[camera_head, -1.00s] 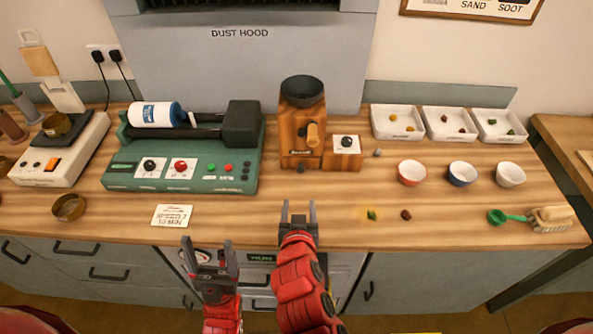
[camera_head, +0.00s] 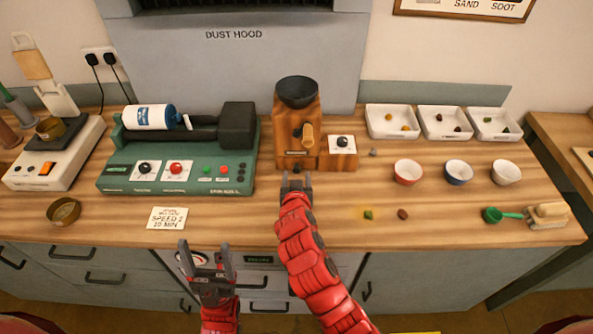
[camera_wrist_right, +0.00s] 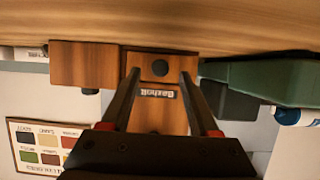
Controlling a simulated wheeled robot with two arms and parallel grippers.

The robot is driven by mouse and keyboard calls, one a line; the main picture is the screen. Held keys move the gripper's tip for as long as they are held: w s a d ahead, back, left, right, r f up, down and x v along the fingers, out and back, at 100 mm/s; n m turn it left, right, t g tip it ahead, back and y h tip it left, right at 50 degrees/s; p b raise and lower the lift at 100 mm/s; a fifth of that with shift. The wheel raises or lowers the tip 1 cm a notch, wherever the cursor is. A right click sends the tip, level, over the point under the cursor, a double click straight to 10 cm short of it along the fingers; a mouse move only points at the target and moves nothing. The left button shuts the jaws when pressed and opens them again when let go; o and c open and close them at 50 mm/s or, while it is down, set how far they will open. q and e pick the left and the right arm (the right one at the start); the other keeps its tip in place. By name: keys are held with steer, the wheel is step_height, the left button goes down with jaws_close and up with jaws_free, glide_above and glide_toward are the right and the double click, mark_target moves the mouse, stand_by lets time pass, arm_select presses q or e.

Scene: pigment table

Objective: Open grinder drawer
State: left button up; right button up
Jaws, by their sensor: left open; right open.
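The wooden grinder (camera_head: 297,130) stands mid-table with a dark bowl-shaped hopper on top and a wooden handle on its front. Its drawer front with a small dark knob (camera_wrist_right: 160,68) lies low on the front face; the right wrist view shows it upside down. My right gripper (camera_head: 296,182) is open and empty just in front of the grinder's base. In the right wrist view its open fingers (camera_wrist_right: 160,90) are on either side of the drawer knob, and I cannot tell whether they touch it. My left gripper (camera_head: 206,255) is open and empty at the table's front edge.
A green roller machine (camera_head: 180,170) stands left of the grinder. A wooden block with a dial (camera_head: 343,146) adjoins its right side. A paper card (camera_head: 168,217) lies at front left. Small bowls (camera_head: 408,171) and white trays (camera_head: 392,121) stand to the right.

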steer(key=shift+x, duration=1.15)
jaws_close()
stand_by(0.7)
